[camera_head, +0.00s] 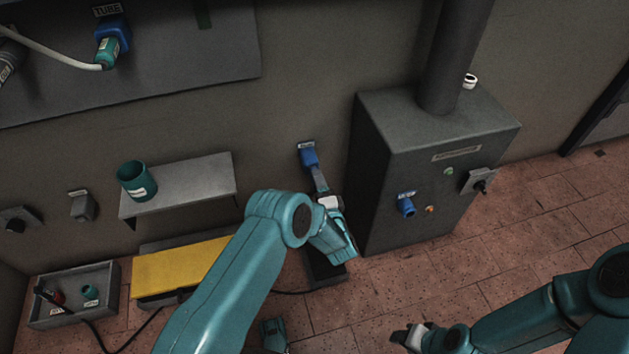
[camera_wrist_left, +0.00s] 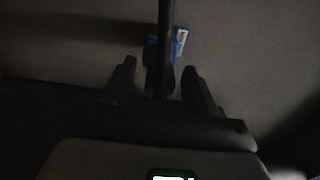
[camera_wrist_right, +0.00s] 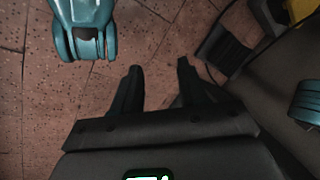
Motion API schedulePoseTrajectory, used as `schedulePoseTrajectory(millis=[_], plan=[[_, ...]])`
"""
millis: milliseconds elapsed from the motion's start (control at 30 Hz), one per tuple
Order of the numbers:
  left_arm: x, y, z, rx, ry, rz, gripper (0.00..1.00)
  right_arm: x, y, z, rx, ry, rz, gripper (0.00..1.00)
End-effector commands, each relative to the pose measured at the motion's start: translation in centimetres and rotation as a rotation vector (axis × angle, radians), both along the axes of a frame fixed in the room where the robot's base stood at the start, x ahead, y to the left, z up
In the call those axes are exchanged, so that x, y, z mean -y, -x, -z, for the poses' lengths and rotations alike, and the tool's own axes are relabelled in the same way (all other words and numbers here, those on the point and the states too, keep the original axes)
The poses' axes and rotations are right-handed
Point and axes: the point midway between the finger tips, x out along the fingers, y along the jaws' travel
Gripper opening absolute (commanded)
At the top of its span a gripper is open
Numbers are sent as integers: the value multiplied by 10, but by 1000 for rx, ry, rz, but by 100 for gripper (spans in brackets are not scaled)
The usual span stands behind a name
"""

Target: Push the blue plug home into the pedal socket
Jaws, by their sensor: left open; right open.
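A blue socket-like fitting (camera_head: 309,157) with a small white label sits on the wall left of the grey cabinet. The label is too small to read. My left gripper (camera_head: 320,182) is just below it. In the left wrist view, blue parts (camera_wrist_left: 152,55) and the label (camera_wrist_left: 181,42) show beyond the left fingers (camera_wrist_left: 160,82). A dark bar or cable runs between the open fingers. I cannot tell plug from socket there, or how deep the plug sits. My right gripper (camera_head: 402,338) is open and empty low over the floor; its fingers (camera_wrist_right: 156,78) show in the right wrist view.
The grey cabinet (camera_head: 430,165) with a blue fitting (camera_head: 405,207) stands to the right. A dark box (camera_head: 325,268) lies on the floor below my left arm. A shelf with a teal cup (camera_head: 136,181), a yellow-topped step (camera_head: 180,267) and a grey bin (camera_head: 72,314) are left.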

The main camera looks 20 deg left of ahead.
Motion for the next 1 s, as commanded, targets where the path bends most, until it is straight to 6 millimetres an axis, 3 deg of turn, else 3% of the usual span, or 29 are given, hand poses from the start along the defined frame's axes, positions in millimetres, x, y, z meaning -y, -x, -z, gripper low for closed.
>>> schedulePoseTrajectory(millis=[100,300,1000], plan=[[-8,-12,4,1,0,-2,57,1,-7,14,24,4,3,43],[-15,-22,1,0,-1,-1,57,3,-14,20,46,9,6,43],[-16,-24,1,-1,-1,0,57,3,-14,21,49,9,7,43]])
